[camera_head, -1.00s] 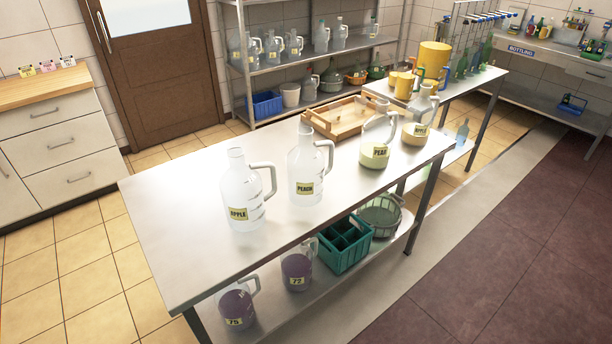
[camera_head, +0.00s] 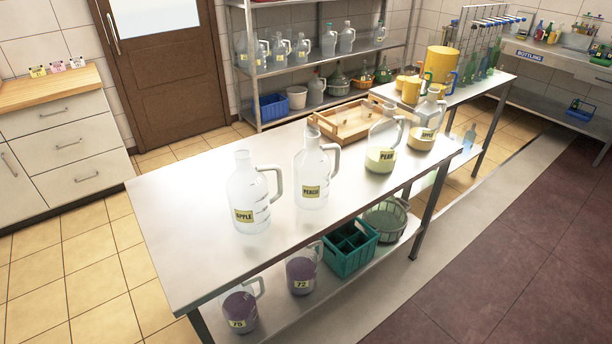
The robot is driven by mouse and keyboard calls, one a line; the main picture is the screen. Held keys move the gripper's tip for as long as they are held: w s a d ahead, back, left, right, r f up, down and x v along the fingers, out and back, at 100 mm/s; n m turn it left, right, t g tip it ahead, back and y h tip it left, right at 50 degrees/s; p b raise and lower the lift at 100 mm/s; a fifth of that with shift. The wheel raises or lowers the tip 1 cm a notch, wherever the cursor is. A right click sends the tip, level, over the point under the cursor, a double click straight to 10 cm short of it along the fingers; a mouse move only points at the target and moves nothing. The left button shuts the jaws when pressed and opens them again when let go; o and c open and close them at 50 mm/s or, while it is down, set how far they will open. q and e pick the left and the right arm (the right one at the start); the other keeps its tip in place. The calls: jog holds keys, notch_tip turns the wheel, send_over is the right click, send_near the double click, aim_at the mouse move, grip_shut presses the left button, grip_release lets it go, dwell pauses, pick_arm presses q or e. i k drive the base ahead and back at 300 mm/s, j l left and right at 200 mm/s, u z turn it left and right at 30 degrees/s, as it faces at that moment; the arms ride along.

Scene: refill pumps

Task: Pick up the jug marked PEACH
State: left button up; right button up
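The jug marked PEACH (camera_head: 312,172) is clear and looks empty. It stands upright on the steel table (camera_head: 185,215), its handle toward the right. A similar clear jug marked APPLE (camera_head: 248,195) stands to its left. To its right are a jug with pale yellow content (camera_head: 381,158), whose label is partly hard to read, and another jug with tan content marked APPLE (camera_head: 422,138). Neither of my grippers is in view.
A wooden tray (camera_head: 345,134) lies behind the jugs. On the lower shelf are two jugs with purple content, labelled 75 (camera_head: 239,308) and 72 (camera_head: 301,272), a green crate (camera_head: 350,262) and a basket (camera_head: 400,208). The table's left end is clear.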

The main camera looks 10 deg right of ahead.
aim_at(312, 175)
jog(key=i+l+u, duration=0.1)
jog(key=l+u, duration=0.15)
jog(key=i+l+u, duration=0.1)
jog(key=l+u, duration=0.2)
jog(key=i+l+u, duration=0.1)
jog(key=l+u, duration=0.15)
jog(key=l, duration=0.05)
